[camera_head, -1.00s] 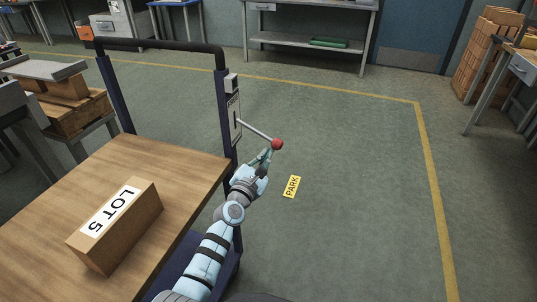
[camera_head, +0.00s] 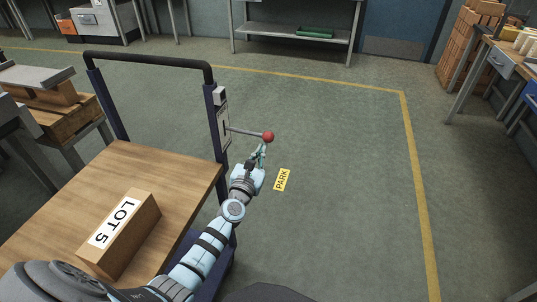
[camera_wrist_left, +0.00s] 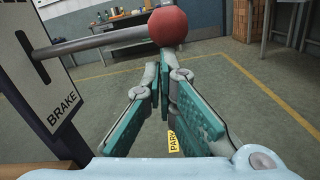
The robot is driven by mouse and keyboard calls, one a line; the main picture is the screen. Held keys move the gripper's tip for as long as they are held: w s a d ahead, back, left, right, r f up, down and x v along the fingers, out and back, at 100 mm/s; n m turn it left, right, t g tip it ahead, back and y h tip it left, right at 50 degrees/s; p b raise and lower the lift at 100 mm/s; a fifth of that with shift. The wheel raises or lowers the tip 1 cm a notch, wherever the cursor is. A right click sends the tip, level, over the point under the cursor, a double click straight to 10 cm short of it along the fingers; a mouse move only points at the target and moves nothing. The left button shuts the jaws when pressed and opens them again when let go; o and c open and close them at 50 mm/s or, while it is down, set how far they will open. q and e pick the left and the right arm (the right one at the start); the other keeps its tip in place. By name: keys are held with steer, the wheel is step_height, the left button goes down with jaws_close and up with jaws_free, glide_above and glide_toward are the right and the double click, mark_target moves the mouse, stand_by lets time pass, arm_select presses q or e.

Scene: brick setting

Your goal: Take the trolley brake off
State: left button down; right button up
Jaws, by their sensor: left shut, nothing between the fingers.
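The trolley (camera_head: 170,165) has a wooden deck and a dark push-handle frame at left. Its brake lever (camera_head: 245,132) sticks out from a plate on the right post, nearly level, tipping slightly down towards its red ball knob (camera_head: 268,137). The plate (camera_wrist_left: 42,85) reads BRAKE in the left wrist view, and the knob (camera_wrist_left: 169,25) shows at the top there. My left gripper (camera_head: 261,150) is shut and empty, its fingertips just below the knob. I cannot tell whether they touch it. My right gripper is not in view.
A box marked LOT 5 (camera_head: 122,235) lies on the trolley deck. A yellow PARK label (camera_head: 282,180) is on the floor right of the lever. Open floor inside yellow lines lies to the right. A shelf bench (camera_head: 295,32) stands at the back.

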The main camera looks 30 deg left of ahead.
mark_target(264, 136)
arm_select(q)
steer(key=r+n+p, duration=0.2)
steer(key=r, duration=0.1)
steer(key=r+n+p, duration=0.1)
steer(key=n, duration=0.1)
steer(key=shift+d+r+p, duration=0.25)
steer(key=shift+r+p, duration=0.05)
steer(key=shift+p, duration=0.05)
steer(key=shift+r+n+p, duration=0.55)
steer(key=shift+r+n, duration=0.1)
steer(key=shift+n, duration=0.25)
